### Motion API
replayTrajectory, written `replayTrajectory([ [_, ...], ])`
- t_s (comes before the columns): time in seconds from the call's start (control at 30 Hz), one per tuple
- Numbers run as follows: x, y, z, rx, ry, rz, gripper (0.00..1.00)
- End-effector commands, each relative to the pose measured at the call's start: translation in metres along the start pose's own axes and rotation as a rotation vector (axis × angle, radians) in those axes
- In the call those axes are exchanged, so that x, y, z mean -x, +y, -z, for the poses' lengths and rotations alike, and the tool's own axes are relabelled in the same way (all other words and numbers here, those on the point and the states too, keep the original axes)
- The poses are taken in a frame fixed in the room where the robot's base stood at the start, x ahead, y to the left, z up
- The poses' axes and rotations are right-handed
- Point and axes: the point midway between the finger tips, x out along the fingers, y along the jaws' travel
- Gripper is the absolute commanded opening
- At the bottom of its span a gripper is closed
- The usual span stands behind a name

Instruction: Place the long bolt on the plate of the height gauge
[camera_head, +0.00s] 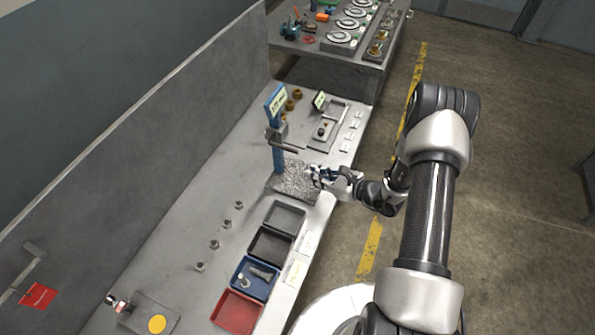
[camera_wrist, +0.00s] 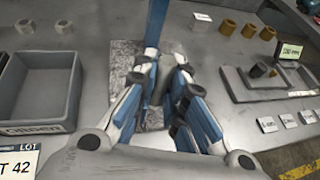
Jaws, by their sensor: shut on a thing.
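The height gauge has a blue column (camera_head: 277,148) with a digital-looking label on top and a flat speckled grey plate (camera_head: 290,184) at its foot. In the wrist view the column (camera_wrist: 155,22) rises just beyond my fingers and the plate (camera_wrist: 124,62) lies below them. My gripper (camera_head: 318,175) is over the right part of the plate. In the wrist view my gripper (camera_wrist: 158,95) is shut on a grey shank, seemingly the long bolt (camera_wrist: 161,84), held between the fingers. Most of it is hidden, and I cannot tell whether it touches the plate.
Several short bolts (camera_head: 214,244) stand in a row on the bench. Grey, dark, blue (camera_head: 249,284) and red (camera_head: 236,312) trays line the front edge; the blue one holds metal parts. Brown rings (camera_head: 297,93) and a grey fixture (camera_head: 322,133) lie beyond the gauge.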

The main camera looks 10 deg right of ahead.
Motion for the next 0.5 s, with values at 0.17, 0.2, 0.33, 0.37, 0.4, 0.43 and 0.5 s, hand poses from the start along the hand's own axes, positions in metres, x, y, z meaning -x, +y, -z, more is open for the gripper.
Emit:
replayTrajectory([
  [0.17,-0.045,0.001,-0.018,0.005,-0.001,-0.004,0.00],
  [0.2,-0.052,0.001,-0.021,0.004,-0.002,-0.002,0.00],
  [0.33,-0.069,0.000,-0.028,0.002,0.000,-0.001,0.00],
  [0.37,-0.071,0.000,-0.029,0.002,0.000,0.000,0.00],
  [0.4,-0.073,0.000,-0.030,0.001,0.000,0.001,0.00],
  [0.43,-0.073,0.000,-0.029,0.000,0.000,0.001,0.00],
  [0.5,-0.076,0.000,-0.026,-0.001,0.001,0.001,0.00],
])
